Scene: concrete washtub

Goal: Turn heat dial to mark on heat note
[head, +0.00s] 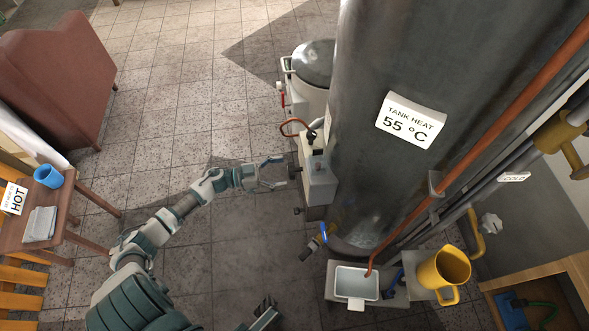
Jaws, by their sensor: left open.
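The heat note (411,120), a white card reading "TANK HEAT 55 °C", is on the large grey tank (372,60). A pale control box (319,184) sits against the tank's left side. A dark knob (293,171) on the box's left face looks like the heat dial; its pointer and marks cannot be read from here. My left gripper (275,174) is open just left of this knob, fingers pointing at it; contact cannot be told. A dark gripper-like part, seemingly my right gripper (264,312), shows at the bottom edge, its jaws unclear.
A copper pipe (480,130) runs down the tank's right side. A white basin (352,283) and a yellow jug (443,270) stand below. A white pot (310,75) is behind the box. The tiled floor between is clear.

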